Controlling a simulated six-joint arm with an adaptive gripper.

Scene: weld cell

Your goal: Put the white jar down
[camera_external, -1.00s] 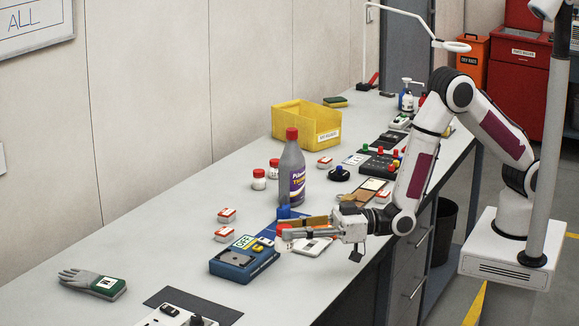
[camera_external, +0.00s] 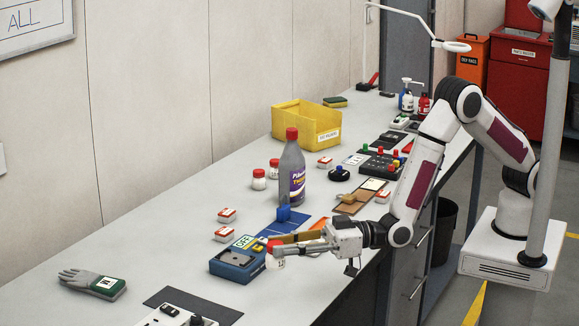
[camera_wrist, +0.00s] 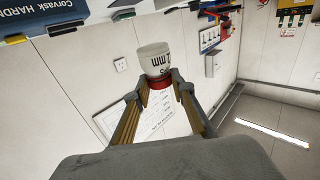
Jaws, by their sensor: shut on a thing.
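The white jar (camera_external: 277,262) has a red lid and dark print. My gripper (camera_external: 274,246) is shut on it from the right side, near the front edge of the bench. In the external view the jar is just right of the blue device, partly in front of its right end; I cannot tell whether it touches the bench or the device. In the wrist view the jar (camera_wrist: 153,59) sits between the fingertips (camera_wrist: 158,84), which close at its red lid. The white body points away from the palm in that picture.
A blue device (camera_external: 236,264) lies left of the jar. A blue mat (camera_external: 276,229) is behind the gripper. A grey bottle (camera_external: 291,170), two similar red-lidded jars (camera_external: 258,180) and a yellow bin (camera_external: 300,118) stand further back.

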